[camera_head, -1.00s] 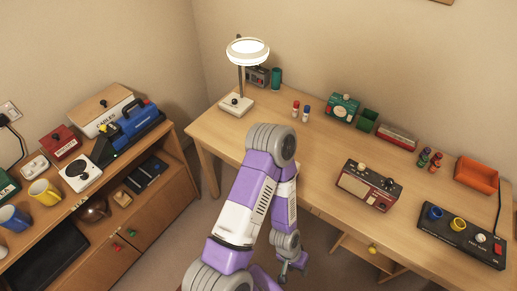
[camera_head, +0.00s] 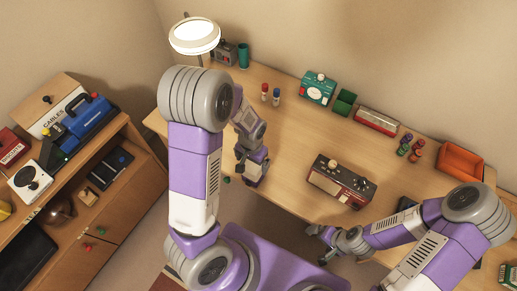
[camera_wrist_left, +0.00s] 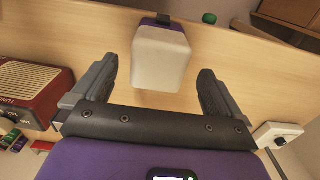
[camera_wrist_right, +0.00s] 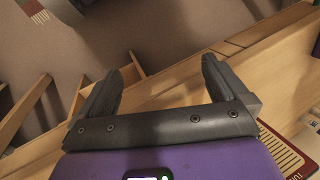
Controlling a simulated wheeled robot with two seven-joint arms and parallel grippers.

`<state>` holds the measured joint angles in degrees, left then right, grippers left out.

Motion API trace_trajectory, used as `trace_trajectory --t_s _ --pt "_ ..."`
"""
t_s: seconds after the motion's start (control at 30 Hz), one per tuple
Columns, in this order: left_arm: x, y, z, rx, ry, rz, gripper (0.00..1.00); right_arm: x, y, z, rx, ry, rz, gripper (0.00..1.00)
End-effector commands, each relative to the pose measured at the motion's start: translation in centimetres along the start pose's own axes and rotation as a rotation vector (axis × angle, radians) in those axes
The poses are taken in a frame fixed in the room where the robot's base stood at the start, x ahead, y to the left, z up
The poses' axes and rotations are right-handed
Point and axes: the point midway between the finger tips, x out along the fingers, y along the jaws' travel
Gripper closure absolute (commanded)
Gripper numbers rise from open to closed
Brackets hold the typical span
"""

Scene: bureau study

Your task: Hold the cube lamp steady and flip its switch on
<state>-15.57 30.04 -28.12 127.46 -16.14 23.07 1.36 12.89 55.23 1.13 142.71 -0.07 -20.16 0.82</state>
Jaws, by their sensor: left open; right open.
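In the left wrist view a white, rounded block with a dark purple end (camera_wrist_left: 162,60) stands on the desk; it looks like the cube lamp. I cannot make out its switch. In the head view I cannot pick it out behind my left arm and gripper. My left gripper (camera_head: 250,181) is open near the desk's front edge, its fingers on either side of the block, with gaps showing. My right gripper (camera_head: 320,246) is open and empty by the desk's front edge, below the radio; its own view shows only floor and woodwork between the fingers.
A red radio (camera_head: 341,181) stands on the desk (camera_head: 290,140) between my arms. A lit ring lamp (camera_head: 195,36) is at the back left. Bottles, a green box (camera_head: 344,102) and an orange tray (camera_head: 459,161) line the back. A crowded cabinet (camera_head: 101,208) stands left.

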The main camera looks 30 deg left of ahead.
Motion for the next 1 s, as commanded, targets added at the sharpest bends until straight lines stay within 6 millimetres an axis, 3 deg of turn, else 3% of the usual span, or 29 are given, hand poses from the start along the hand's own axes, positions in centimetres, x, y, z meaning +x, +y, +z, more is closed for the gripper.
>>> trace_trajectory --t_s 0.5,0.9,1.0 --pt "6.7 0.1 0.1 -0.001 -0.003 0.001 0.0 1.5 0.6 -0.1 0.0 0.0 0.0 0.0" --pt "7.6 0.1 0.0 0.0 -0.001 0.002 0.0 1.6 0.6 -0.1 0.0 0.0 0.0 0.0" --pt "7.5 0.1 0.0 0.0 -0.001 0.002 0.12 1.6 0.6 -0.1 0.0 0.0 0.0 0.0"
